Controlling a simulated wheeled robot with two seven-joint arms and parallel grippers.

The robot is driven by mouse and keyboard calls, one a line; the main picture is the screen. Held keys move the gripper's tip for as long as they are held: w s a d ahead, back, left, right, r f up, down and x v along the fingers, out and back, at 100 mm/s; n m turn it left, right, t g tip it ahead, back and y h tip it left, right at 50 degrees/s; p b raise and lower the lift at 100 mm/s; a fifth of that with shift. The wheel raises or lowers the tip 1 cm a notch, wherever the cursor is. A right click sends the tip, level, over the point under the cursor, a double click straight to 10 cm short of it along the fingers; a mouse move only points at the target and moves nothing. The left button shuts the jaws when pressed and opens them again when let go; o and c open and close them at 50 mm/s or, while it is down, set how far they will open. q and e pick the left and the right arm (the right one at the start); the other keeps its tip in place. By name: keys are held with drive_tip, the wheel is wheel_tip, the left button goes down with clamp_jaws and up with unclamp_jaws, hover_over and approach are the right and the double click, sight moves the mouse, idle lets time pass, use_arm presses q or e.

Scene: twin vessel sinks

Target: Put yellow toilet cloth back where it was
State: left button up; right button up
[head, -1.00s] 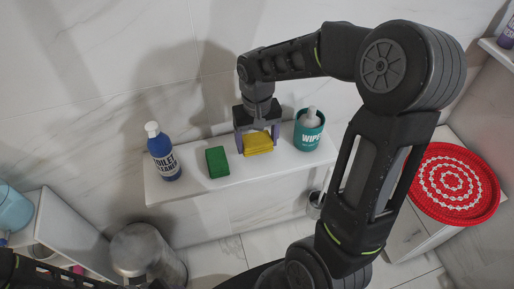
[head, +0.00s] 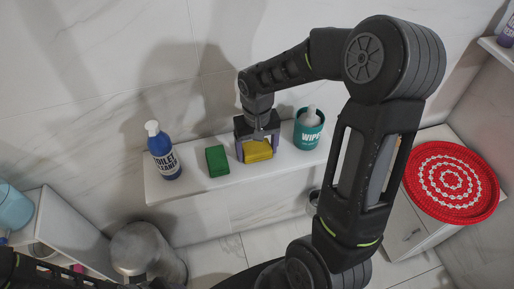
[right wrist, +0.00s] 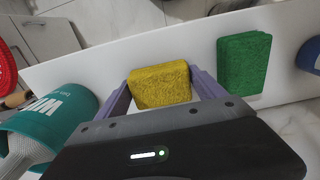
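The yellow cloth (head: 258,151), a sponge-like block, is at the white shelf between a green block and a teal wipes tub. My right gripper (head: 257,148) reaches down over it, one finger on each side. In the right wrist view the yellow cloth (right wrist: 160,85) fills the space between the purple fingers (right wrist: 160,92), which appear to press on its sides. Whether its underside touches the shelf is hard to tell. My left gripper is not in view; only part of my left arm shows at the lower left.
The white shelf (head: 205,190) also bears a blue toilet cleaner bottle (head: 163,152), the green block (head: 217,161) close left of the cloth, and the teal wipes tub (head: 308,130) close right. A red round mat (head: 451,183) lies on a cabinet at right.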

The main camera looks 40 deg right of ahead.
sight(257, 148)
drive_tip(key=o, duration=0.4)
drive_tip(key=shift+r, duration=0.15)
wheel_tip(257, 148, up, 12)
drive_tip(key=shift+r+b, duration=0.1)
drive_tip(key=shift+b, duration=0.2)
idle(0.6)
